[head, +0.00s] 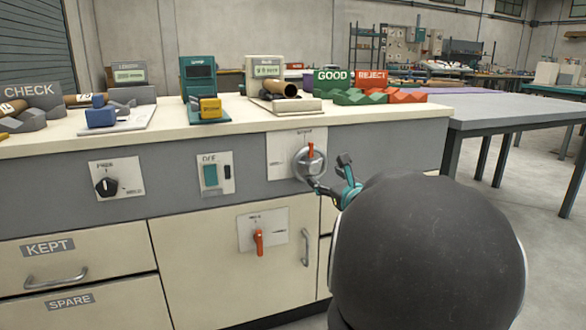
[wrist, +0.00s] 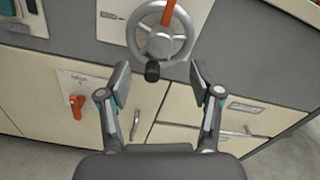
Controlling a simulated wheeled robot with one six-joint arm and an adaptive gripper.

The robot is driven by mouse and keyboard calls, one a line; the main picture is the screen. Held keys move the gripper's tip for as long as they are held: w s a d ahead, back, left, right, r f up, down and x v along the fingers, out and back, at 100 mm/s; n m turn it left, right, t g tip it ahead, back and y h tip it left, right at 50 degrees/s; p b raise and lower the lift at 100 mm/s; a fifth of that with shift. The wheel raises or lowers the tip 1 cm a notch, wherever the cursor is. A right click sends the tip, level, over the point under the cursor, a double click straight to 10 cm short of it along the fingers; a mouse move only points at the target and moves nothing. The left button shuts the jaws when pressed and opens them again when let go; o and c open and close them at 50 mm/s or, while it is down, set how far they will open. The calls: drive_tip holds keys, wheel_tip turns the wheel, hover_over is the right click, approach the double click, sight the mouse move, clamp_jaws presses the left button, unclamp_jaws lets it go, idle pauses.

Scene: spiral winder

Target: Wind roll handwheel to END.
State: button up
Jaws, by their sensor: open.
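The roll handwheel (head: 309,162) is a grey wheel on a white plate on the cabinet front. A red-orange pointer (head: 310,151) stands at its top. In the wrist view the handwheel (wrist: 161,32) is at top centre, with a dark crank knob (wrist: 152,71) at its lower rim. My gripper (wrist: 158,75) is open, its two fingers apart on either side of the knob's position in the picture. Nothing is between the fingertips that I can tell is touched. In the head view my gripper (head: 335,175) is just right of the wheel, partly hidden by my arm. The END mark is not legible.
Left of the wheel are a teal rocker switch (head: 210,174) and a black knob (head: 108,186). A red lever (head: 258,243) is below. Drawer handles (head: 56,277) stick out. The counter (head: 150,133) holds devices and rolls. A grey table (head: 510,108) stands at right.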

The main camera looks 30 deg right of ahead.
sight(315, 167)
drive_tip(key=x, duration=0.7)
drive_tip(key=shift+w+d, duration=0.1)
drive_tip(key=shift+w, duration=0.2)
drive_tip(key=c, duration=1.1)
drive_tip(key=shift+c, duration=0.2)
